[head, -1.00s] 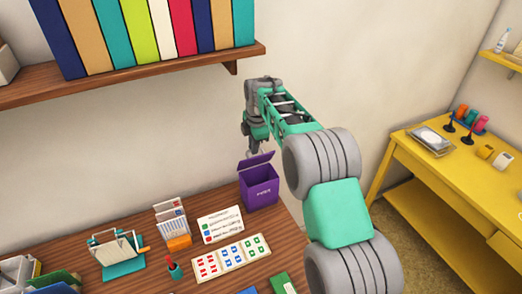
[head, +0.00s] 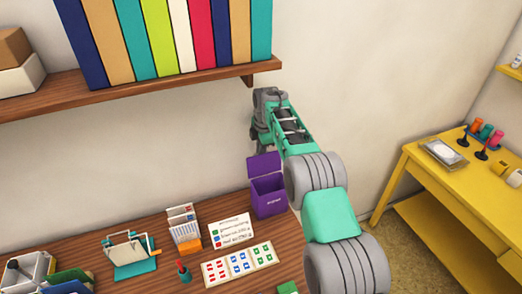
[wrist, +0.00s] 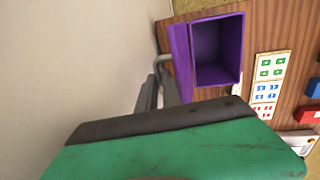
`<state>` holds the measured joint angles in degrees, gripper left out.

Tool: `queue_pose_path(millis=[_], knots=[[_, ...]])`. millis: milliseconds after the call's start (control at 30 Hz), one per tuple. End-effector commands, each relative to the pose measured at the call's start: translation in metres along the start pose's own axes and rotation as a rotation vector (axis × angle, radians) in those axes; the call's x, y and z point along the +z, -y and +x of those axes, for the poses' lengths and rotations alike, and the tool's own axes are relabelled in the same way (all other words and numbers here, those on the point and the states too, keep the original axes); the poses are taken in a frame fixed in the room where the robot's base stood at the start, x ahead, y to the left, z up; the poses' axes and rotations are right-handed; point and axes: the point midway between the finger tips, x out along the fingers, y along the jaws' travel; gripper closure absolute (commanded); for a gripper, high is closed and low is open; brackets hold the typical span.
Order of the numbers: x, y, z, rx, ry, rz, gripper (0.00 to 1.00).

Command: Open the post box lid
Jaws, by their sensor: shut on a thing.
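The purple post box (head: 270,204) stands on the wooden desk near its back right, by the wall. Its lid (head: 264,166) is raised on the wall side, standing roughly upright, and the opening shows. In the wrist view I look down into the dark, empty-looking inside of the box (wrist: 217,52), with the lid (wrist: 181,62) along its left side. My gripper (wrist: 158,82) is shut on the lid's grey handle (wrist: 163,58), on the wall side of the lid. In the head view my gripper (head: 258,143) is just above the lid, its fingertips partly hidden.
A stamp card (head: 240,263), a note card (head: 229,231) and a letter rack (head: 184,229) are on the desk left of the box. A shelf with binders (head: 140,89) hangs above on the left. The wall (wrist: 75,60) is close beside my gripper.

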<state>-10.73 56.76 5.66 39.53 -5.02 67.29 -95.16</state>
Motion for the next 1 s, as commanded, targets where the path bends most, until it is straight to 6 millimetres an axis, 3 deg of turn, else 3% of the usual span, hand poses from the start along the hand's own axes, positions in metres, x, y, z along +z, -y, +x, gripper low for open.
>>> queue_pose_path(millis=[300, 333, 567, 867, 1000], knots=[[-0.001, -0.004, -0.005, 0.013, 0.002, 0.000, 1.00], [-0.001, -0.004, -0.005, 0.013, 0.002, 0.000, 0.89], [0.000, -0.003, -0.004, 0.011, 0.002, 0.000, 0.70], [0.000, -0.003, -0.006, 0.009, 0.001, 0.000, 0.69], [0.001, -0.003, -0.026, 0.013, 0.002, 0.000, 0.69]])
